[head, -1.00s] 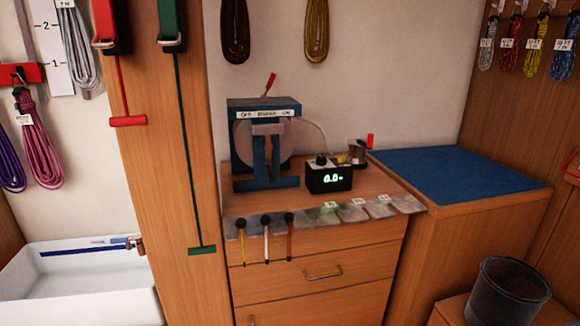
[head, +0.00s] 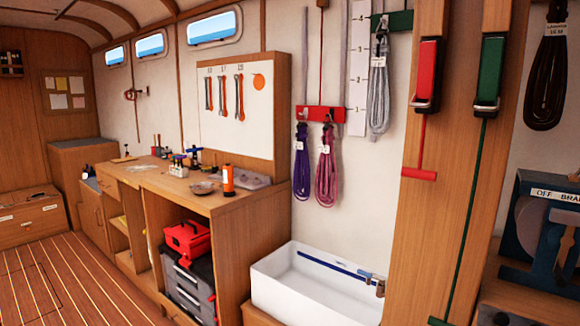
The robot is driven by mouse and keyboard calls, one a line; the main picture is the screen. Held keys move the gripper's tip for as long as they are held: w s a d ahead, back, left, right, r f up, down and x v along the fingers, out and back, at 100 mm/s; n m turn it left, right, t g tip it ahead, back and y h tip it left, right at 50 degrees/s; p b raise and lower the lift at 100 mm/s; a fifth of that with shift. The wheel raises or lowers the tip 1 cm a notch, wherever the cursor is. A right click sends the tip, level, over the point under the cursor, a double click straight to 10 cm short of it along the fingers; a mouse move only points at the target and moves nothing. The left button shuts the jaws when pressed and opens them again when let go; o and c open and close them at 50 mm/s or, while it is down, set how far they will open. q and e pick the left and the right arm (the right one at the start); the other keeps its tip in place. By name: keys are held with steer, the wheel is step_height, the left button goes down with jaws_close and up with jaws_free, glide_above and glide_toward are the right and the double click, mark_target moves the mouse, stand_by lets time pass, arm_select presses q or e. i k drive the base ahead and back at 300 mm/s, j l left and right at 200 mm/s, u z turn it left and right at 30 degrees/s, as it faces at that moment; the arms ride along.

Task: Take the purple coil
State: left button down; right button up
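A purple coil (head: 301,170) hangs from the left hook of a red rack (head: 320,114) on the white wall, with a small white tag near its top. A pink coil (head: 326,175) hangs just right of it on the same rack, also tagged. The two coils hang side by side with a narrow gap. Neither of my grippers shows in the head view.
A white sink (head: 300,296) stands below and right of the coils. A wooden workbench (head: 240,198) with an orange-and-black cylinder (head: 228,181) is to their left. A grey coil (head: 379,95) hangs to the right. Open plank floor (head: 70,285) lies at lower left.

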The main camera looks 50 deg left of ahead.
mark_target(302, 179)
steer(key=u, duration=1.5)
